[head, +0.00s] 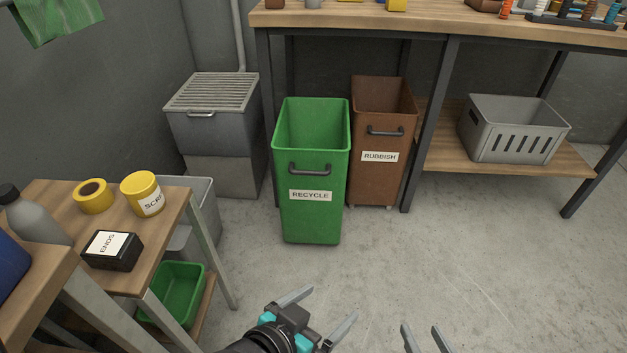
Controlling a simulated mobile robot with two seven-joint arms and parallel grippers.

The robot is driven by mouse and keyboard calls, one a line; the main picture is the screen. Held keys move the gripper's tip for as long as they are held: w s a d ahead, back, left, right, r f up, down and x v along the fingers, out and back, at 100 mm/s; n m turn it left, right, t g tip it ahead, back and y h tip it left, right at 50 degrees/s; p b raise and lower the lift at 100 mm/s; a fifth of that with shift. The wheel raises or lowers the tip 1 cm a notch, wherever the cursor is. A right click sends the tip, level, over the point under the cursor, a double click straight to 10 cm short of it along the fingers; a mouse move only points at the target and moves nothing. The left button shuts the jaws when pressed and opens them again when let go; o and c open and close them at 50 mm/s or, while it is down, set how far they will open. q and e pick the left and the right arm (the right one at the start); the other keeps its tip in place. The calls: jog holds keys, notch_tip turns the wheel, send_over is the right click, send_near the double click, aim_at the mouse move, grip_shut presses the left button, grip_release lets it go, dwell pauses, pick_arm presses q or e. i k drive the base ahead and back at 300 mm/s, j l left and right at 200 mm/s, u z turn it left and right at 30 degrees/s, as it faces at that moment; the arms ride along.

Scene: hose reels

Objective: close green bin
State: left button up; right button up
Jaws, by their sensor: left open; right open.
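The green bin (318,221) stands on the floor in the middle of the head view, with its top open and no lid showing. It has a dark handle (310,169) and a RECYCLE label (310,195) on its front. It sits forward of the brown bin beside it. My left gripper (333,302) is open and empty, low in the view, apart from the bin and nearer to me. My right gripper (420,327) is open and empty at the bottom edge; only its fingers show.
A brown RUBBISH bin (381,182) stands under the workbench (440,29) to the right. A grated grey unit (214,131) stands left of the green bin. A small table (165,230) with tubs is at left. The floor (480,260) at right is clear.

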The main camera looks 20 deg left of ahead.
aim_at(311, 142)
jog(key=i+j, duration=0.25)
jog(key=i, duration=0.2)
jog(key=i+j, duration=0.25)
jog(key=i, duration=0.25)
